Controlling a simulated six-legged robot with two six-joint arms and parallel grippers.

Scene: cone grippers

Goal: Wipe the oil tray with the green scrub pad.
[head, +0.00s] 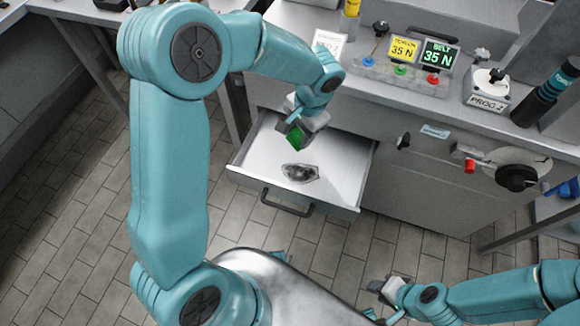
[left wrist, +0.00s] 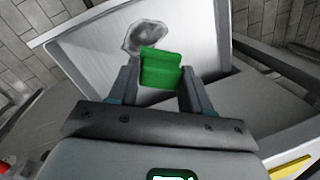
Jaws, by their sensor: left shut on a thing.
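The oil tray (head: 342,170) is a pale, open drawer pulled out from the grey cabinet. A dark, irregular oil patch (head: 300,173) lies on its floor, towards the front. My left gripper (head: 300,128) is shut on the green scrub pad (head: 294,139) and holds it over the tray, behind the patch in the head view. In the left wrist view the pad (left wrist: 161,70) sits between the two fingers, and the patch (left wrist: 146,37) shows just beyond it, partly covered. My right gripper (head: 378,288) is low in the head view, away from the tray; its jaws are unclear.
The drawer handle (head: 286,203) sticks out at the front. The bench above holds tension and belt signs (head: 421,50), coloured knobs, a PROG 2 box (head: 487,88) and a dark cylinder (head: 545,92). A red-handled crank wheel (head: 515,170) is on the cabinet's right. Tiled floor lies in front.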

